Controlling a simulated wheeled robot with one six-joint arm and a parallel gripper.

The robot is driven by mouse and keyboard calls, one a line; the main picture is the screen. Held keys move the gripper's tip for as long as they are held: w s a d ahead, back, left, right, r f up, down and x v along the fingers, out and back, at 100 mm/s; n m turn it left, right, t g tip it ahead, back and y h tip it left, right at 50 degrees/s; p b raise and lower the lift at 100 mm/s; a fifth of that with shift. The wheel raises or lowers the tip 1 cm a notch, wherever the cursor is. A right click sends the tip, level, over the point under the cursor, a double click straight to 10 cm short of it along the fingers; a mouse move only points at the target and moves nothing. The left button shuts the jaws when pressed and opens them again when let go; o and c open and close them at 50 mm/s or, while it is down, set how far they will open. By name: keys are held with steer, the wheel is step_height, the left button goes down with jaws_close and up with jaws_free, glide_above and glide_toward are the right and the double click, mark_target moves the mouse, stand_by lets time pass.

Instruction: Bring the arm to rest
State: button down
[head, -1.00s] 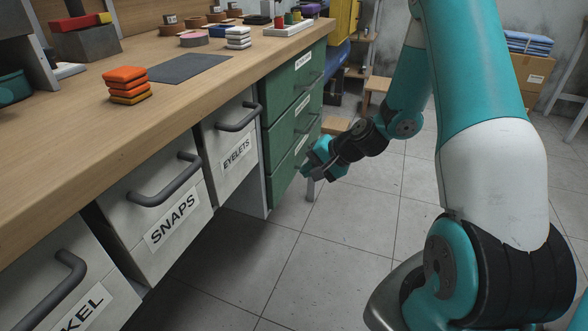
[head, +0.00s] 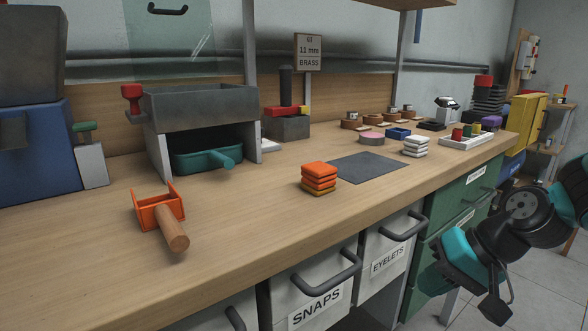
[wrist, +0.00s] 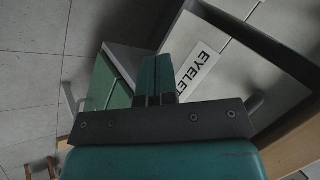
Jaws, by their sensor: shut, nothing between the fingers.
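My gripper (head: 497,301) is at the lower right of the head view, in front of the green drawers and below the bench top. In the wrist view its two teal fingers (wrist: 158,78) are together with nothing between them. The EYELETS drawer (head: 388,258) is shut and lies to the left of the gripper in the head view. In the wrist view the EYELETS drawer front (wrist: 222,60) shows close beyond the fingers, which appear apart from it.
The wooden bench (head: 240,240) carries an orange scoop (head: 158,213), a stack of orange pads (head: 319,177), a grey mat (head: 368,168) and white pads (head: 416,146). Drawer handles (head: 327,275) stick out along the front. Floor at the lower right is free.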

steer(key=s+a+r+n+g+h, duration=0.1)
steer(key=s+a+r+n+g, duration=0.1)
steer(key=s+a+r+n, duration=0.45)
steer(key=s+a+r+n+g+h, duration=0.1)
steer(key=s+a+r+n, duration=0.15)
steer(key=s, duration=0.75)
step_height(320, 180, up, 29)
steer(key=p, duration=3)
steer(key=shift+w+d, duration=0.15)
steer(key=shift+w, duration=0.1)
